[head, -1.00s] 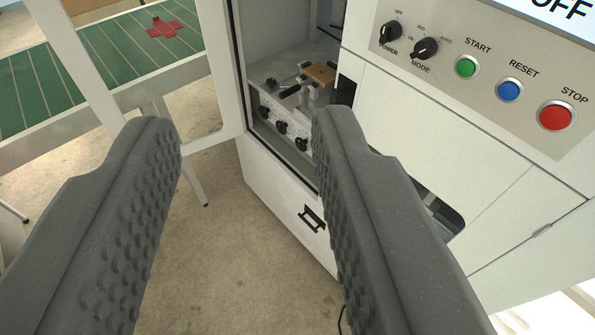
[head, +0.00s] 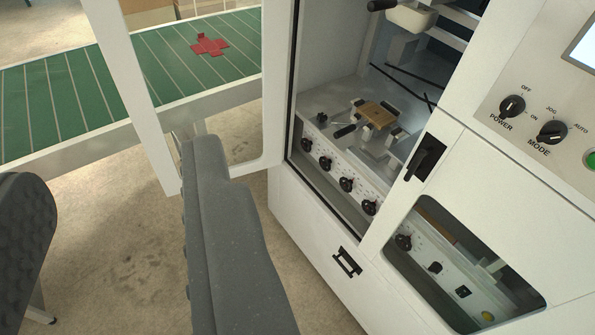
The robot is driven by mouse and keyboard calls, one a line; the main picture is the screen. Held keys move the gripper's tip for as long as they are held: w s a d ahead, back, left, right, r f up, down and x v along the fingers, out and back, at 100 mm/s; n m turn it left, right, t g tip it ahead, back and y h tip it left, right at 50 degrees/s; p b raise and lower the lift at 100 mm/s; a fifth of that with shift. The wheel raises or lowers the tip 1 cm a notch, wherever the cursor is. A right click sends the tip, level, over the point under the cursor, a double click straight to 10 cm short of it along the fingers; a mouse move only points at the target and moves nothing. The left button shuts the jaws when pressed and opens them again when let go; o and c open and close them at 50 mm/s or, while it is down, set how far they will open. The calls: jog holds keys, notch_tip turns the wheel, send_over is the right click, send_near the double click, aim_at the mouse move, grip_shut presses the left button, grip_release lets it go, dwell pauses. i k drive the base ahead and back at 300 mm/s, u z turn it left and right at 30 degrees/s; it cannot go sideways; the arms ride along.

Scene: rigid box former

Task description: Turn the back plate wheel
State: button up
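My gripper (head: 118,170) is open and empty, its two grey fingers apart at the lower left, in front of the floor and conveyor. Several black wheels sit in a slanting row on the white front panel inside the machine, among them an upper one (head: 306,145), a second (head: 325,162), a third (head: 346,184) and a fourth (head: 369,207). Another black wheel (head: 403,241) shows through the lower window. I cannot read labels, so I cannot tell which one is the back plate wheel. My gripper is left of all of them and touches none.
The white door frame (head: 150,110) stands open between the conveyor and the cabinet. A green conveyor (head: 60,95) carries a red cross-shaped blank (head: 208,45). The control panel with its POWER knob (head: 512,105) is at the right. A black handle (head: 425,158) is on the cabinet front.

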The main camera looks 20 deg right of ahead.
aim_at(345, 185)
jog(key=i, duration=1.2)
jog(key=z, duration=0.7)
